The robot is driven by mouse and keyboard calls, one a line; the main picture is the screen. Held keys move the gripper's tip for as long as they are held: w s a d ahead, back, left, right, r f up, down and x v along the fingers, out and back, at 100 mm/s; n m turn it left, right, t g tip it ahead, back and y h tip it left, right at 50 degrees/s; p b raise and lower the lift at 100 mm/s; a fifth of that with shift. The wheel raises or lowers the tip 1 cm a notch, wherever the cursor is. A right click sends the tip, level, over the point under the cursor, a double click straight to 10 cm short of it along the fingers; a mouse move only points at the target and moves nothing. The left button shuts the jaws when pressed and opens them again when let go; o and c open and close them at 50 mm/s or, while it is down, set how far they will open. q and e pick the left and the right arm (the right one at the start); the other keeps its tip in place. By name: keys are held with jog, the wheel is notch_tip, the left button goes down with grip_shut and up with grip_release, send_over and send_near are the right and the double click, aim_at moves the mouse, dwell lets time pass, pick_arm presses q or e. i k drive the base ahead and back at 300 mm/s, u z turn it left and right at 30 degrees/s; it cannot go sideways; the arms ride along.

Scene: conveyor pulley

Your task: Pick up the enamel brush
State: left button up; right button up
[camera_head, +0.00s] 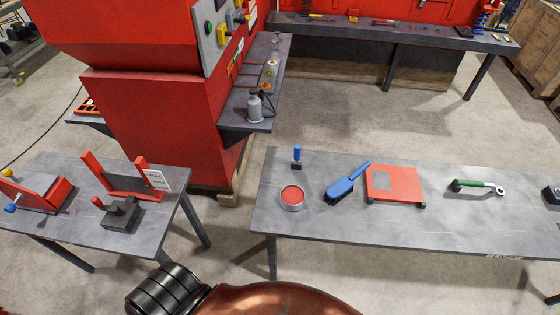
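A blue brush (341,188) with dark bristles lies on the grey table (450,225) at the right, its handle pointing up and to the right. A small upright item with a blue grip and dark base (297,155) stands behind and left of it. I cannot tell from looks alone which of the two is called the enamel brush. A round tin with a red top (292,196) stands left of the blue brush, apart from it. Neither of my grippers shows in the view.
A red plate-like scale (394,184) sits right of the brush, and a green-handled ratchet (478,187) lies beyond it. A second table (60,228) at the left holds red fixtures. A tall red machine (150,120) stands between the tables, behind them.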

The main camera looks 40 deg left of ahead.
aim_at(296, 162)
jog(key=i, duration=0.85)
jog(key=u, duration=1.45)
